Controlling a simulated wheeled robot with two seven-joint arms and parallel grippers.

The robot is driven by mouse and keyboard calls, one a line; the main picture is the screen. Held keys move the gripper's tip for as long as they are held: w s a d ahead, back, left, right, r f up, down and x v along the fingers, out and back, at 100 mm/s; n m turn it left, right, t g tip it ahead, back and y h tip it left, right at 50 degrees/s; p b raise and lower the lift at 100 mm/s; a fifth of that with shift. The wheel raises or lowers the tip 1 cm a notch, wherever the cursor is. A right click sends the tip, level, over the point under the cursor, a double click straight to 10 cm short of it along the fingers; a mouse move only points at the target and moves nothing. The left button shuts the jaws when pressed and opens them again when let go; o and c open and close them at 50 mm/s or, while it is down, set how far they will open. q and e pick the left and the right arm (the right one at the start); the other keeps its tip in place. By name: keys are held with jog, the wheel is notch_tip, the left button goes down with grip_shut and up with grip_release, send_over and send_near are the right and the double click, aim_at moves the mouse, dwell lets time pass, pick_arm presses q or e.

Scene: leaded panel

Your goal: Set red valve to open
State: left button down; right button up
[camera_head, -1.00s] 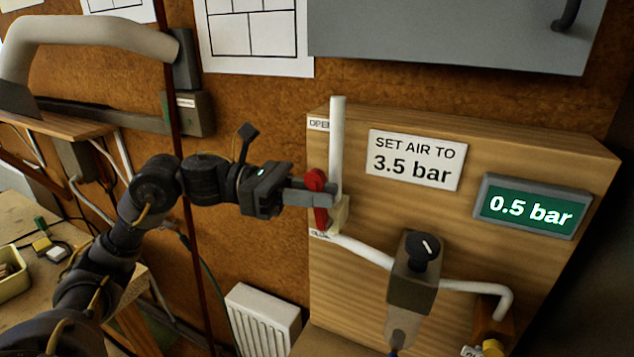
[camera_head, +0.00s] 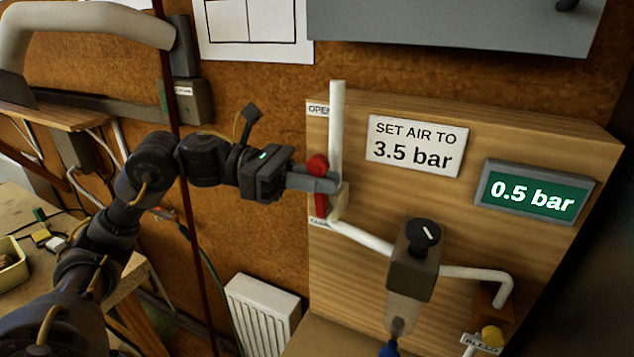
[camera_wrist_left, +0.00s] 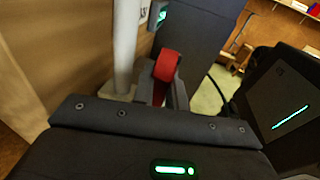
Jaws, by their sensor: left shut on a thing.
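The red valve handle (camera_head: 318,168) sits on the white vertical pipe at the left edge of the wooden panel, between an OPEN label (camera_head: 319,109) above and a lower label partly hidden. My left gripper (camera_head: 322,182) is shut on the red handle, with red showing above and below the fingers. In the left wrist view the red handle (camera_wrist_left: 166,66) shows between the fingers, beside the white pipe (camera_wrist_left: 125,45). My right gripper is not in view.
The wooden panel (camera_head: 480,150) carries a "SET AIR TO 3.5 bar" sign (camera_head: 415,146), a green display (camera_head: 532,198) reading 0.5 bar and a regulator with a black knob (camera_head: 423,234). A yellow knob (camera_head: 492,336) is at lower right. A dark red vertical bar stands behind my left arm.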

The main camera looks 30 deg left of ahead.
pick_arm(q)
jog(key=c, duration=1.7)
grip_release()
jog(key=shift+a, duration=0.2)
jog(key=b+v, duration=0.6)
jog(key=v, duration=0.4)
jog(key=shift+s+a, duration=0.2)
